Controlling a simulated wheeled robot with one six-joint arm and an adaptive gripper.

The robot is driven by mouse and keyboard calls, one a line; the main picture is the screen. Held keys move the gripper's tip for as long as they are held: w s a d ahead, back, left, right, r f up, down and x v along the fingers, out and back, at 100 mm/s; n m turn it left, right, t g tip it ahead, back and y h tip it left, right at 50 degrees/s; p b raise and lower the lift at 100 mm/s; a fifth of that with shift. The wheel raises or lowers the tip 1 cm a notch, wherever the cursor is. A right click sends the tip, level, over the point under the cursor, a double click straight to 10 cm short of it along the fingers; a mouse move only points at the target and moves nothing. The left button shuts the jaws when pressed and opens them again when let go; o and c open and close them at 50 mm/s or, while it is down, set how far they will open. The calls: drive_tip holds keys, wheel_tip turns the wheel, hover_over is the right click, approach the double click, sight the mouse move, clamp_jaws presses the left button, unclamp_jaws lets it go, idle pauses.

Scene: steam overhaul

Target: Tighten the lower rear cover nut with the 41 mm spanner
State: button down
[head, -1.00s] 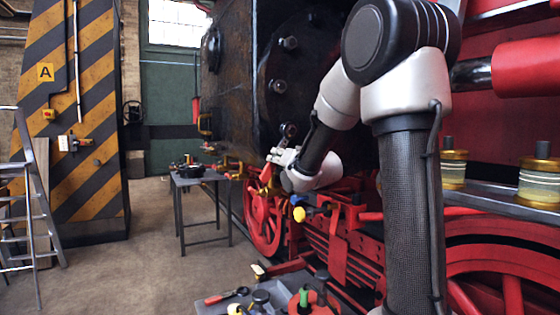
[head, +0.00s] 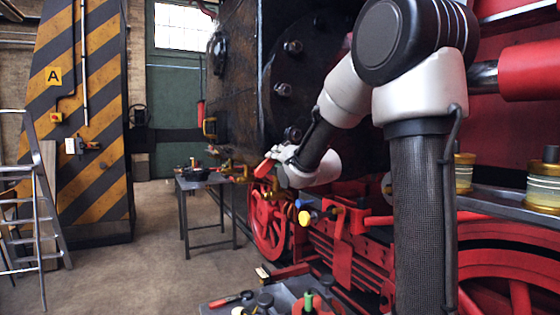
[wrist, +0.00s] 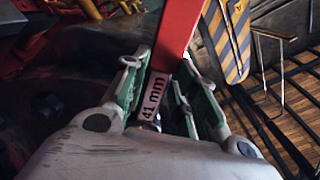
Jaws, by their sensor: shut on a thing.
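The 41 mm spanner shows as a red handle (wrist: 180,35) with a "41 mm" label in the wrist view; a red piece of it (head: 264,168) also shows in the head view. My gripper (wrist: 158,95) is shut on it, with green pads on both sides of the label. In the head view my gripper (head: 277,158) is just below the lowest visible cover nut (head: 292,134), at the dark cylinder front. The spanner's jaw end is hidden, so I cannot tell whether it sits on the nut. Other cover nuts (head: 292,47) show above.
A dark work table (head: 202,180) with tools stands left of the locomotive. A grey tray (head: 225,308) with tools is at the bottom. Red wheels and running gear lie below my arm. A striped pillar (head: 85,130) and a ladder (head: 35,210) stand left; the floor between is clear.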

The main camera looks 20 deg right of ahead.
drive_tip(key=shift+r, duration=0.2)
drive_tip(key=shift+a+r+m, duration=0.45)
drive_tip(key=shift+r+m, duration=0.05)
drive_tip(key=shift+m, duration=0.2)
drive_tip(key=shift+r, duration=0.1)
drive_tip(key=shift+a+r+m, duration=0.35)
drive_tip(key=shift+r+m, duration=0.2)
drive_tip(key=shift+m, duration=0.15)
drive_tip(key=shift+f, duration=0.1)
drive_tip(key=shift+d+f+n, duration=0.3)
drive_tip(key=shift+f+n, duration=0.2)
drive_tip(key=shift+n, duration=0.1)
drive_tip(key=shift+s+d, duration=0.1)
drive_tip(key=shift+s, duration=2.7)
